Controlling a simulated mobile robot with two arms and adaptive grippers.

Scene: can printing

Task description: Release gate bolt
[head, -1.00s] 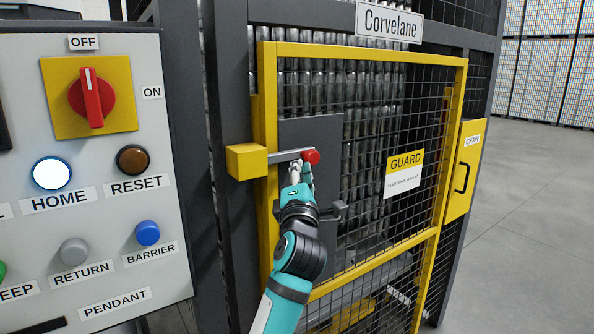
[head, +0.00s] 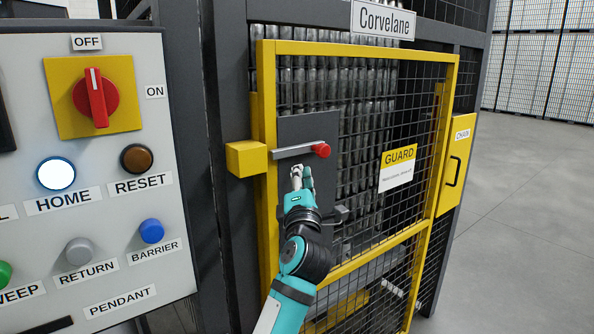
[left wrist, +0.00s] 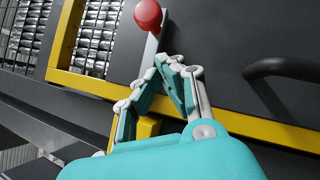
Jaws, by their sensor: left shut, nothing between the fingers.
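The gate bolt is a silver bar (head: 293,152) with a red knob (head: 321,150) on a dark plate of the yellow-framed gate (head: 266,110). Its left end lies close to the right side of the yellow block (head: 246,159); I cannot tell if they touch. My left gripper (head: 302,172) is shut and empty, just below the bar and to the lower left of the knob. In the left wrist view the knob (left wrist: 148,15) and part of the bar (left wrist: 149,52) show beyond my fingertips (left wrist: 172,64). My right gripper is out of view.
A control panel (head: 85,216) with a red rotary switch (head: 95,97) and several buttons stands at the left. A dark handle (head: 333,216) is beside my left wrist. A yellow box labelled CHAIN (head: 457,165) is right of the gate. The floor at right is clear.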

